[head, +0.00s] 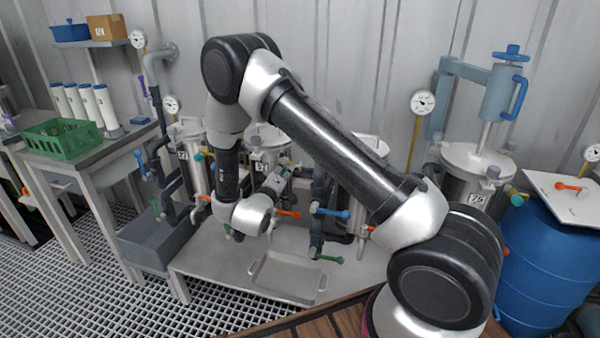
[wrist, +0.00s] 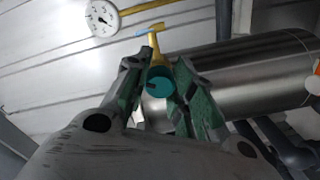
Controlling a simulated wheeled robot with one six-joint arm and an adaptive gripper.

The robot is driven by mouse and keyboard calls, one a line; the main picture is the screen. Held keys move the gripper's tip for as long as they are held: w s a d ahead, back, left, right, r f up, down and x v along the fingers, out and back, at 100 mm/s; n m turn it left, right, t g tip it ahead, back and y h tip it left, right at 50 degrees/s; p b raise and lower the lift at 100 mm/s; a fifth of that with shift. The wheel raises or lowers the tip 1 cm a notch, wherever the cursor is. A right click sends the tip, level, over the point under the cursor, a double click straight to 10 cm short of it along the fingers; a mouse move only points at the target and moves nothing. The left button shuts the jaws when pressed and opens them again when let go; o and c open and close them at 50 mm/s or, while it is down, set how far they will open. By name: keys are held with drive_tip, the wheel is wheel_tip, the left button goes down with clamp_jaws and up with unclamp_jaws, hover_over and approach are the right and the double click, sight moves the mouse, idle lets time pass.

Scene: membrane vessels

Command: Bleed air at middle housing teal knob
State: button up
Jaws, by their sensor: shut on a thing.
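In the wrist view a teal knob (wrist: 159,82) on a yellow fitting (wrist: 155,52) sits between the two fingers of my gripper (wrist: 160,88), which is shut on it. The fitting reaches back beside a shiny steel housing (wrist: 250,72). In the head view my gripper (head: 272,183) is in front of the middle housing (head: 266,138), partly covering it. The held knob cannot be made out clearly there. The left housing (head: 190,135) has its own teal knob (head: 198,157).
Orange (head: 288,214), blue (head: 331,213) and green (head: 329,259) valve handles stick out close to my wrist. A shallow tray (head: 287,278) lies on the stand below. A right housing (head: 470,178) and a blue barrel (head: 545,270) stand to the right. A gauge (wrist: 102,18) hangs behind.

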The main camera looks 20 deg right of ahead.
idle(0.3)
drive_tip(key=m, duration=0.6)
drive_tip(key=shift+m, duration=0.3)
drive_tip(key=m, duration=0.6)
drive_tip(key=o, duration=1.1)
drive_tip(key=shift+c, duration=0.2)
